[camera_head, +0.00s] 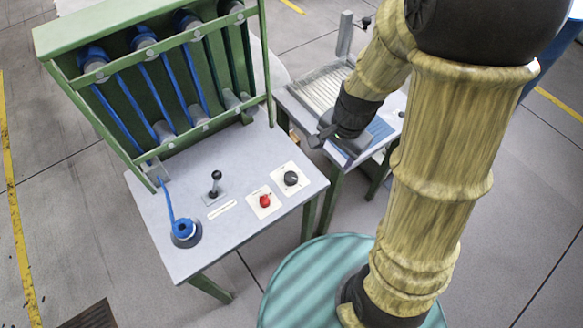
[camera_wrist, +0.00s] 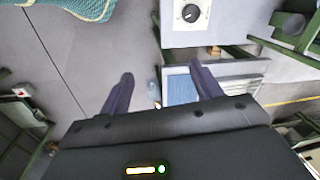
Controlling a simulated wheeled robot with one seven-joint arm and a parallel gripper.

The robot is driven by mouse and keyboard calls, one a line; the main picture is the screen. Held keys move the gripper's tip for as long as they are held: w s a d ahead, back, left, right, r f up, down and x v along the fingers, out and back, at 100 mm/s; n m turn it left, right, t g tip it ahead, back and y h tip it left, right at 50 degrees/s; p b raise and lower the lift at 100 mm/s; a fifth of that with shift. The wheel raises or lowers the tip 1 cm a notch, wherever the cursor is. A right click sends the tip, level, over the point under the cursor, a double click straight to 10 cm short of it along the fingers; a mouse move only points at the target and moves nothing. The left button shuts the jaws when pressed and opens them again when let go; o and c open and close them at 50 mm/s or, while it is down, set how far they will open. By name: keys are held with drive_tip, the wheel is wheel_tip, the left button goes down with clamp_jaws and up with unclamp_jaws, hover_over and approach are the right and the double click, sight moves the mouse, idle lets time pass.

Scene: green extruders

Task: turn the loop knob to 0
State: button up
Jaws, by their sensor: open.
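A black round knob (camera_head: 291,178) sits on a small white plate at the right side of the grey tabletop. A black knob with a white pointer mark also shows at the top of the wrist view (camera_wrist: 190,13). A red knob (camera_head: 265,200) sits on its own white plate to the left of the black one. The labels are too small to read, so I cannot tell which is the loop knob. My gripper (camera_head: 322,137) is open and empty, right of and above the knobs in the head view. Its two fingers (camera_wrist: 161,70) are spread apart, short of the knob.
A black-topped lever (camera_head: 215,176) stands left of the knobs. A blue spool (camera_head: 185,231) sits at the tabletop's front left. A green frame (camera_head: 150,30) with blue strands rises behind. A lower side table (camera_head: 310,88) stands at the right, below my gripper.

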drive_tip(key=w+a+f+m+g+p, duration=0.15)
drive_tip(key=w+a+m+p, duration=0.35)
drive_tip(key=m, duration=0.6)
drive_tip(key=m+p, duration=0.5)
drive_tip(key=m, duration=0.7)
hover_over(291, 175)
drive_tip(key=d, duration=0.1)
wheel_tip(291, 175, down, 5)
drive_tip(key=shift+w+d+f, duration=0.1)
drive_tip(key=shift+w, duration=0.15)
drive_tip(key=shift+f, duration=0.15)
drive_tip(key=f, duration=1.1)
drive_tip(key=a+f+p, duration=0.1)
drive_tip(key=f, duration=0.5)
drive_tip(key=shift+s+a, duration=0.1)
drive_tip(key=shift+s, duration=0.1)
drive_tip(key=c, duration=1)
